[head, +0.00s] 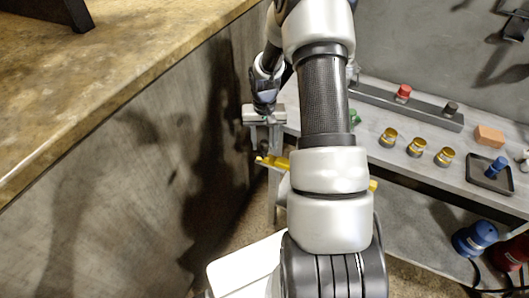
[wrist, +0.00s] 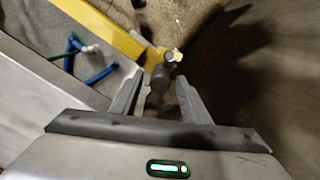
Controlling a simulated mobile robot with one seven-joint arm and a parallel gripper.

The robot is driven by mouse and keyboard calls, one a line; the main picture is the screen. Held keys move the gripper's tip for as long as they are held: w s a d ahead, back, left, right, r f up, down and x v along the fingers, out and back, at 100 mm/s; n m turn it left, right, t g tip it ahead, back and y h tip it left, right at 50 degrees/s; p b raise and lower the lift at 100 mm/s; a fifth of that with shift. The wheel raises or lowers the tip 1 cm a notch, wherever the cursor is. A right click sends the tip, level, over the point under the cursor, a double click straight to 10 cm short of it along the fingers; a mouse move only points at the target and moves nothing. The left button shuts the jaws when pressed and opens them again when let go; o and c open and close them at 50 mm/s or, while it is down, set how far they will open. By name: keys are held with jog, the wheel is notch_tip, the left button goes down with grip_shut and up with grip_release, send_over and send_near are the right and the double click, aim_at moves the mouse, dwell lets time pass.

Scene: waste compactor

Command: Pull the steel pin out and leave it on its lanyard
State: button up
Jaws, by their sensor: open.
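My gripper (wrist: 159,80) is open in the wrist view, its two grey fingers pointing away from the camera. A small dark grey, round-ended piece (wrist: 158,74) shows between the fingertips; it may be the steel pin, but I cannot tell for sure. A paler round end (wrist: 169,56) shows just beyond it, by the end of a yellow bar (wrist: 122,38). In the head view my gripper (head: 264,138) points down just above the yellow part (head: 272,162), beside the bench's left end. I cannot make out a lanyard.
A grey bench (head: 375,160) on the right holds several yellow-ringed pieces (head: 416,147), a red knob (head: 403,92), an orange block (head: 489,136) and a black tray (head: 474,181). A tall wall (head: 150,170) with a brown top stands close on the left. Blue tubing (wrist: 92,76) lies left of the gripper.

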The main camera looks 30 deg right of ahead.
jog(key=c, duration=1.1)
jog(key=shift+o, duration=0.2)
jog(key=shift+r, duration=0.45)
jog(key=shift+r+p, duration=2.7)
jog(key=shift+r, duration=1.25)
jog(key=shift+r, duration=0.2)
notch_tip(320, 180, up, 7)
jog(key=p, duration=0.4)
jog(key=shift+d, duration=0.1)
jog(key=w+d, duration=0.2)
jog(key=d, duration=1)
jog(key=shift+d, duration=0.35)
dwell(1.1)
